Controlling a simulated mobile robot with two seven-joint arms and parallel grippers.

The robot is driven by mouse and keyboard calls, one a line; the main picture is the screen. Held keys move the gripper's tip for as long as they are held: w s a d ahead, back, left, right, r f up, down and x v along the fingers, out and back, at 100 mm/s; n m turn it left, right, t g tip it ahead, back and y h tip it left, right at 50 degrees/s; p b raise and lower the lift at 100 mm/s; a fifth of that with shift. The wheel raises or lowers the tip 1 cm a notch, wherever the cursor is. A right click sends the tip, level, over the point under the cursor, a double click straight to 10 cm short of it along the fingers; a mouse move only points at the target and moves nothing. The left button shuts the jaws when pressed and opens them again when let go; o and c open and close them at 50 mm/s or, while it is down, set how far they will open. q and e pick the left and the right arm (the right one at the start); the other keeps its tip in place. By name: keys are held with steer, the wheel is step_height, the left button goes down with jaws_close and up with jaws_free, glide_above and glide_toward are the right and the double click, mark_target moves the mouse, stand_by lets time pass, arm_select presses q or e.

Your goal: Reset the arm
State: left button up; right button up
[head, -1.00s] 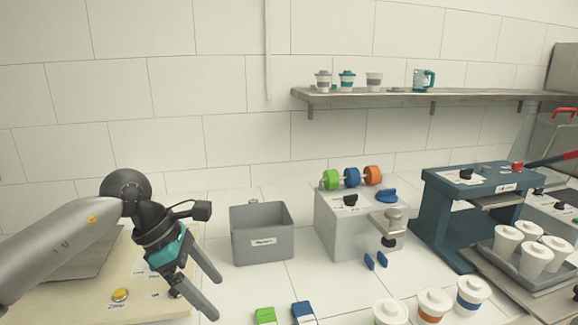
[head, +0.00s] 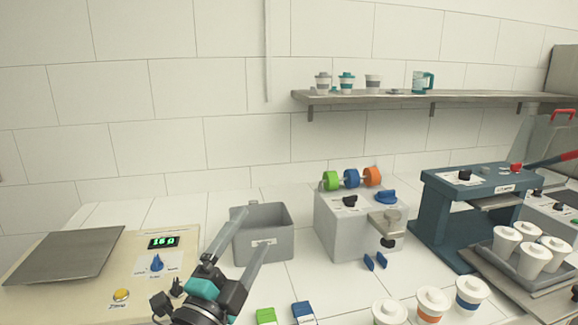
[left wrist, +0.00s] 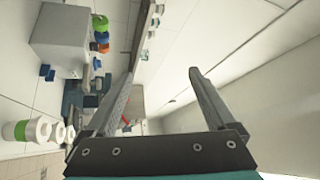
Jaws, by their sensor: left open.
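My left gripper (head: 246,233) is in the lower middle of the head view, its fingers spread and pointing up. It overlaps the left side of the grey bin (head: 282,240) in the picture; I cannot tell if they touch. In the left wrist view the same gripper (left wrist: 158,95) is open, with nothing between its fingers. My right gripper does not show.
A scale (head: 60,258) reading 16 g is at left. A grey-white machine (head: 350,230) with coloured rolls stands in the middle, a blue press (head: 440,220) to its right. Lidded cups (head: 432,303) stand front right. A shelf (head: 420,98) is above.

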arm_select(q)
steer(key=s+a+f+n+g+y, duration=0.35)
steer(key=f+n, duration=0.25)
steer(key=f, duration=0.2)
steer(key=s+a+f+n+g+y, duration=0.3)
steer(key=a+f+n+y, duration=0.25)
steer(key=f, duration=0.35)
steer(key=s+f+n+g+h, duration=0.1)
steer(key=s+f+n+g, duration=0.2)
steer(key=s+f+g, duration=0.5)
steer(key=s+f+n+g+h, duration=0.1)
steer(key=s+f+n+g, duration=0.15)
steer(key=s, duration=1.05)
step_height(320, 180, down, 24)
steer(key=s+b, duration=0.1)
steer(key=s+a+f+g+b, duration=0.1)
steer(key=s+a+f, duration=0.2)
steer(key=s+f, duration=1.1)
steer(key=shift+s+f+g+y, duration=0.3)
steer(key=shift+s+g, duration=0.1)
steer(key=shift+s, duration=0.2)
